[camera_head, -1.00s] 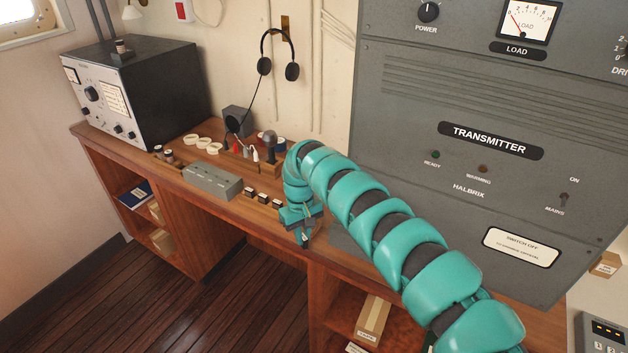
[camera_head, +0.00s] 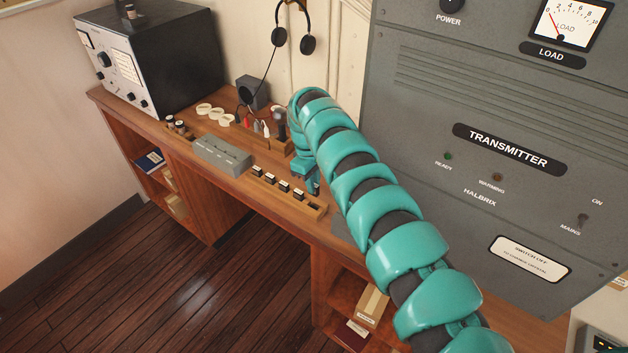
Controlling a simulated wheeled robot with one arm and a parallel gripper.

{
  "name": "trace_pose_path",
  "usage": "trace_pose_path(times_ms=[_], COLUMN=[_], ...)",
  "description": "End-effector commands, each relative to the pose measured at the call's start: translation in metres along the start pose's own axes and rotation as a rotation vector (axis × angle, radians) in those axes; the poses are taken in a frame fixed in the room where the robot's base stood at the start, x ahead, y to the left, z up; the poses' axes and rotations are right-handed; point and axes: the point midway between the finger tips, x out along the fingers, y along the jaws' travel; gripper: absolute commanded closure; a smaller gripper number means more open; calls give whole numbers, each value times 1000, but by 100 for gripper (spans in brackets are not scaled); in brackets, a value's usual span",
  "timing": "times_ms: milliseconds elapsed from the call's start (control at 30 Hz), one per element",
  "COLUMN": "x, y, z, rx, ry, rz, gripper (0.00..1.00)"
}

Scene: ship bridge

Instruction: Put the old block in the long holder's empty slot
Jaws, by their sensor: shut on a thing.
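The long holder (camera_head: 318,211) is a narrow wooden rack along the front edge of the desk. Several dark blocks with pale tops (camera_head: 284,186) stand in a row in it, and its right end looks bare. My gripper (camera_head: 313,190) is at the back of the holder's right part, pointing down, close to the rack. It is shut on a small dark block (camera_head: 317,188), mostly hidden by the fingers; I take this as the old block. I cannot tell whether it touches the holder.
A grey slotted box (camera_head: 222,155) stands left of the holder. Behind are white rings (camera_head: 212,113), a black speaker (camera_head: 252,92) and a wooden stand with small tools (camera_head: 262,140). A black radio set (camera_head: 150,60) is at the left. The grey transmitter cabinet (camera_head: 480,200) rises at right.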

Motion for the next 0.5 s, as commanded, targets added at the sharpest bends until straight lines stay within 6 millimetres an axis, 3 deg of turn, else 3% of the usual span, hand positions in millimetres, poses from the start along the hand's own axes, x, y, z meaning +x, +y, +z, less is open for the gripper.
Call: trace_pose_path(times_ms=[500], x=[30], y=[0], z=[-4], rx=[1], ry=[0], rz=[0], gripper=[100])
